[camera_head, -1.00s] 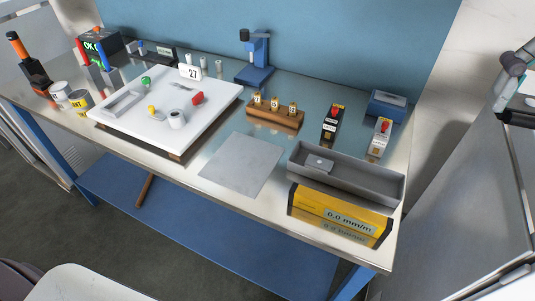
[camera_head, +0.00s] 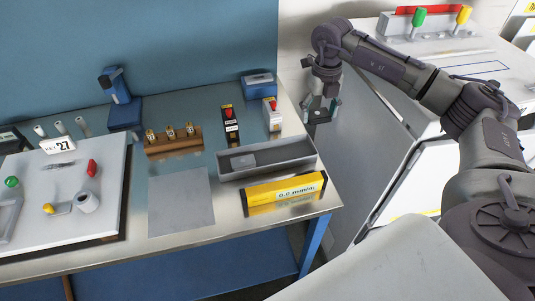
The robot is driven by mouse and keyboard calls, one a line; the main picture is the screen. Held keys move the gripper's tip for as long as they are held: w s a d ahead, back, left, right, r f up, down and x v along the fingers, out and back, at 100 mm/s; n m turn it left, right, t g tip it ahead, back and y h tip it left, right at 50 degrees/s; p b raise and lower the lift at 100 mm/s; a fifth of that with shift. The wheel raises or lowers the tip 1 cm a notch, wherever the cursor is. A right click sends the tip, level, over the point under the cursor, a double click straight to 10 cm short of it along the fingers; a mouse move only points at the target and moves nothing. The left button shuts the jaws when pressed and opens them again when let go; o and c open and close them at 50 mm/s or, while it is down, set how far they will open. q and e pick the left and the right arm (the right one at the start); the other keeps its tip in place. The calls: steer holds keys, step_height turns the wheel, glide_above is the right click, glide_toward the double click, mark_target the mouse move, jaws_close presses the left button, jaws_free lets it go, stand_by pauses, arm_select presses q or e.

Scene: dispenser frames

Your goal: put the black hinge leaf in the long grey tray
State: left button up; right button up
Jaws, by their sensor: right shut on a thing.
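My left gripper is not in view.
A yellow level (camera_head: 285,194) lies in front of the tray. Behind it stand two small devices with red tops (camera_head: 230,128) and a blue box (camera_head: 258,84). A wooden block with brass pieces (camera_head: 173,147) and a bare grey plate (camera_head: 181,202) are left.

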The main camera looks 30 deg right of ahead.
steer(key=shift+s+d+f, duration=0.2)
steer(key=shift+d+f, duration=0.2)
steer(key=shift+d, duration=0.15)
steer(key=shift+a+f, duration=0.15)
steer(key=shift+f, duration=0.1)
steer(key=p, duration=0.5)
glide_above(280, 159)
step_height(280, 159, down, 7)
steer(key=shift+r, duration=0.1)
step_height(280, 159, down, 3)
steer(key=shift+f+p, duration=0.15)
steer(key=shift+p, duration=0.8)
steer(key=shift+f, duration=0.45)
